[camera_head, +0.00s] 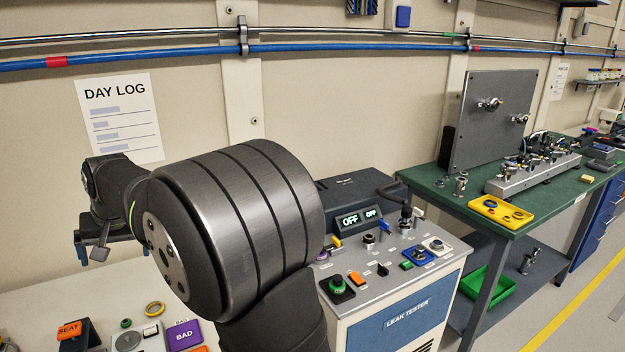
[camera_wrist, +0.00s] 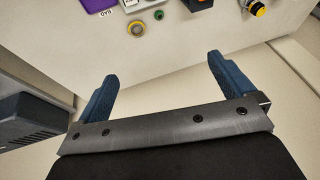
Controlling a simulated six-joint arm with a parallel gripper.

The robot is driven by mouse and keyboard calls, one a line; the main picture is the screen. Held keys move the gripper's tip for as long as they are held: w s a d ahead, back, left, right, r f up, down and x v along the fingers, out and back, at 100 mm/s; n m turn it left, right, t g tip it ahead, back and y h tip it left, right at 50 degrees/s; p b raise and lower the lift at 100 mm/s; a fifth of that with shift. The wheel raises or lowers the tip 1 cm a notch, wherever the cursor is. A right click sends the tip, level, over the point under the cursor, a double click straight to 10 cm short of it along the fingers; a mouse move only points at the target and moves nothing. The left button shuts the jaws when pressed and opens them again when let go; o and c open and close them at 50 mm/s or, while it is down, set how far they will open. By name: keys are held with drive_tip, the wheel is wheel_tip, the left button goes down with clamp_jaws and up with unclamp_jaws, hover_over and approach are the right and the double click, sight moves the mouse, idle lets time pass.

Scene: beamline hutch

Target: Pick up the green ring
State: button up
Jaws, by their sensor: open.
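The green ring (camera_head: 126,323) is small and lies on the pale bench at the lower left of the head view. It also shows near the top of the wrist view (camera_wrist: 159,14), beside the larger yellow ring (camera_wrist: 137,28); the two are apart. My gripper (camera_wrist: 160,68) has its blue fingers wide apart with nothing between them. The rings lie beyond the fingertips in the wrist view. In the head view my gripper (camera_head: 99,252) is at the left, above the bench, and is partly hidden by my arm.
A purple BAD bin (camera_head: 184,335), an orange SEAT label (camera_head: 70,330) and a white-and-grey device (camera_head: 128,341) crowd the rings. The leak tester (camera_head: 405,318) stands to the right.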

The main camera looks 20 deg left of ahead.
drive_tip(key=c, duration=0.9)
drive_tip(key=n+t, duration=0.1)
drive_tip(key=n, duration=0.2)
approach(126, 322)
drive_tip(key=shift+w+a+f+h, duration=0.15)
drive_tip(key=shift+a+f, duration=0.15)
drive_tip(key=shift+f, duration=0.15)
drive_tip(key=shift+w+a+f+h, duration=0.15)
drive_tip(key=shift+a+f, duration=0.15)
drive_tip(key=shift+f, duration=0.2)
drive_tip(key=shift+x, duration=2.85)
